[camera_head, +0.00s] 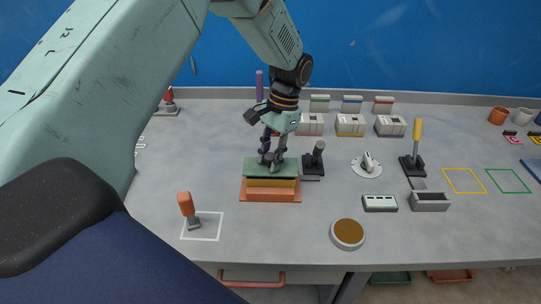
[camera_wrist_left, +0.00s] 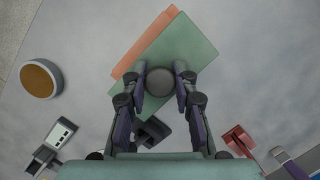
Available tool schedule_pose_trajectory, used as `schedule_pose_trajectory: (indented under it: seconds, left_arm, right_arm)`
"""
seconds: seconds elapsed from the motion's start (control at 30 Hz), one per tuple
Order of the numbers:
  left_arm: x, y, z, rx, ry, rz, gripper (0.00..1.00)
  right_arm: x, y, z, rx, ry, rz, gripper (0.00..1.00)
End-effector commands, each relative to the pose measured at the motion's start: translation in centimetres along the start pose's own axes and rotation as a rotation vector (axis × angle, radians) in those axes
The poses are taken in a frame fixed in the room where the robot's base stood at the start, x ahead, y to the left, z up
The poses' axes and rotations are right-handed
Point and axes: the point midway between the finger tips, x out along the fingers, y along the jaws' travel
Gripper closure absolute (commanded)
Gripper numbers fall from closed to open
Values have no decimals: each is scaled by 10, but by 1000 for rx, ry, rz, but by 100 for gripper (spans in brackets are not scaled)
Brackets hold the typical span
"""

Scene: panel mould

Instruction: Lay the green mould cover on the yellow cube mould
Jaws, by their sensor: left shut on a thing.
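The green mould cover (camera_head: 262,167) is a flat plate with a round dark knob (camera_wrist_left: 160,82). My left gripper (camera_head: 271,157) is shut on this knob from above; its fingers also show either side of it in the wrist view (camera_wrist_left: 161,74). The yellow cube mould (camera_head: 270,183) is directly under the cover, on an orange base plate (camera_head: 270,196). The cover looks level and at the mould's top; whether it fully touches I cannot tell. In the wrist view the cover (camera_wrist_left: 187,42) hides the mould, and orange shows along one side. My right gripper is not in view.
A black stamp-like tool (camera_head: 314,160) stands close right of the mould. A round brown-filled dish (camera_head: 347,234) is at front right. Small boxes (camera_head: 350,126) line the back.

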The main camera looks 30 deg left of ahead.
Motion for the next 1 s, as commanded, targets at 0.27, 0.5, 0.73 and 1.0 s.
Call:
schedule_pose_trajectory:
  seconds: [0.27,0.5,0.73,1.0]
  left_arm:
    - [0,0,-1,0,2,0,100]
    - [6,0,-3,0,3,-1,100]
    - [10,0,-4,0,3,-1,100]
    - [10,0,-4,0,3,-1,52]
  right_arm:
    - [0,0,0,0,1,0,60]
    - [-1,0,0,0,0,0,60]
    - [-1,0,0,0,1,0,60]
    - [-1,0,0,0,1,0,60]
